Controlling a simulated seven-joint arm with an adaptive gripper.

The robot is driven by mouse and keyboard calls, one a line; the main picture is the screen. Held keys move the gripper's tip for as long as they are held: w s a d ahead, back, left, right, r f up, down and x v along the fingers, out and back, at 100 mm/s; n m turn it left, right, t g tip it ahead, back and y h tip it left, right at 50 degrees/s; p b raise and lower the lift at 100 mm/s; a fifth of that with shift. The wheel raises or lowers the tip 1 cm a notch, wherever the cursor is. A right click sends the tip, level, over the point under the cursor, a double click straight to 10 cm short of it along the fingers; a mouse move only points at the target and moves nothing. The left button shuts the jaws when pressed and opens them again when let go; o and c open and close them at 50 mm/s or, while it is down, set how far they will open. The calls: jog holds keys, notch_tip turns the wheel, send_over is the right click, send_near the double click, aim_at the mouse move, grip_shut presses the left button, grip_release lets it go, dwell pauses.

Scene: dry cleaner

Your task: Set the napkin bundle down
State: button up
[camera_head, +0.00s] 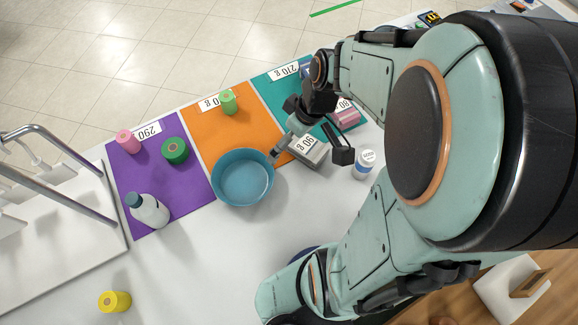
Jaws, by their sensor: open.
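A grey block with a white label reading about 90 g (317,157) lies at the lower edge of the teal mat (266,80); it looks like the napkin bundle. My gripper (309,154) is open over it, with one dark finger on each side. Whether the fingers touch it cannot be told. A pink bundle (347,117) with a label partly hidden by my arm lies just to the upper right, on the teal mat. A blue bowl (243,177) stands left of the grey block, close to my left finger.
A white-capped bottle (364,166) stands right of my gripper. The orange mat (228,129) holds a green spool (228,102). The purple mat (157,179) holds pink and green spools and a bottle (148,211). A yellow spool (114,301) is at lower left. The table's lower middle is clear.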

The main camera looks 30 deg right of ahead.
jog(key=s+a+r+m+g, duration=0.1)
jog(key=s+a+r, duration=0.2)
jog(key=s, duration=0.2)
jog(key=s+a+r+m+g+h, duration=0.1)
jog(key=s+a+r, duration=0.1)
jog(key=s+a, duration=0.2)
jog(key=shift+s+a+r+m, duration=0.3)
jog(key=shift+s+r, duration=0.1)
jog(key=shift+s, duration=0.55)
dwell(6.2)
